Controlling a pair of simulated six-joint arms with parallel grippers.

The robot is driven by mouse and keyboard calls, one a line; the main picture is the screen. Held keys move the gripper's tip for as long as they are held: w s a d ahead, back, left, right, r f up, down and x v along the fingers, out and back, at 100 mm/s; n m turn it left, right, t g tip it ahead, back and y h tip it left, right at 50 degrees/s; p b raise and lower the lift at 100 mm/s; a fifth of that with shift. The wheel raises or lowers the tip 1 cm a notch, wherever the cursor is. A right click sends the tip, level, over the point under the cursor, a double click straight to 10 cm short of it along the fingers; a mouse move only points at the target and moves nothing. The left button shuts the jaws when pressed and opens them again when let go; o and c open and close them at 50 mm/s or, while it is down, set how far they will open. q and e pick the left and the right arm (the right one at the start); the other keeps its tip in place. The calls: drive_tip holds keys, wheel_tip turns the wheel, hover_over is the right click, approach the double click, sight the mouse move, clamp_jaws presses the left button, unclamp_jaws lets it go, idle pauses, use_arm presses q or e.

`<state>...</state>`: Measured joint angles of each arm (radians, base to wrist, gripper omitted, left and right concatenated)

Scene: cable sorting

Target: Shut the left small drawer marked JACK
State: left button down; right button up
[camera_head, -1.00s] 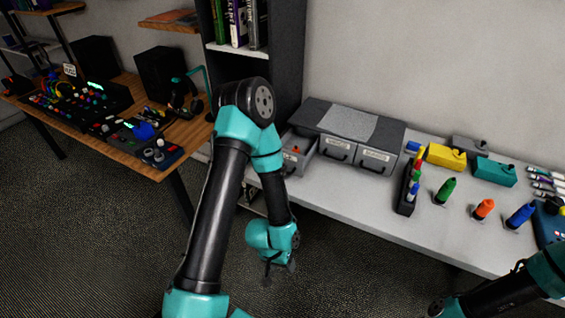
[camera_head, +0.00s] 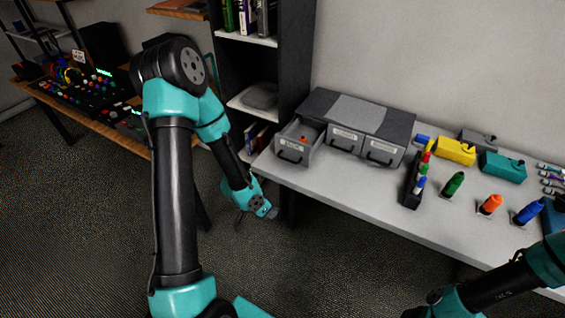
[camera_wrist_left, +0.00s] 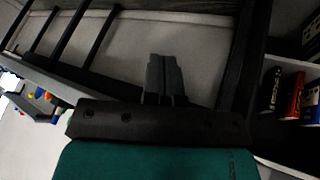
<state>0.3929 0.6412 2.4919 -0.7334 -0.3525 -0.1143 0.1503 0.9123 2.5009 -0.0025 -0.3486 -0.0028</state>
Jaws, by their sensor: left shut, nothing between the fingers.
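The left small drawer (camera_head: 291,156) of the grey drawer unit is pulled out at the front left of the white table. It has a dark handle and a small white label, and a small red-orange thing shows inside. My left gripper (camera_head: 272,213) is in front of and below the table's left end, lower than the drawer and apart from it.
The other two drawers (camera_head: 364,146) look closed. A dark connector rack (camera_head: 413,182), coloured connectors, and yellow (camera_head: 456,151) and teal boxes (camera_head: 503,166) stand to the right. The white table front (camera_head: 340,190) is clear below the drawers. A dark bookshelf (camera_head: 292,60) stands behind left.

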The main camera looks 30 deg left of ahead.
use_arm(q)
drive_tip(key=w+a+r+m+t, duration=0.1)
drive_tip(key=a+r+m, duration=0.2)
drive_tip(key=r, duration=0.7)
drive_tip(key=w+a+r+m+t, duration=0.1)
drive_tip(key=a+r+m, duration=0.1)
drive_tip(key=r+m, duration=0.6)
drive_tip(key=shift+w+a+r, duration=0.35)
drive_tip(key=shift+a+r, duration=0.05)
drive_tip(key=shift+r, duration=0.55)
drive_tip(key=shift+w+d+f, duration=0.1)
drive_tip(key=shift+x, duration=4.95)
drive_tip(key=shift+w+a+r, duration=0.15)
drive_tip(key=shift+w+r, duration=0.05)
drive_tip(key=shift+w, duration=0.85)
drive_tip(key=shift+w+a+r, duration=0.15)
drive_tip(key=shift+w+r, duration=0.05)
drive_tip(key=shift+w, duration=0.8)
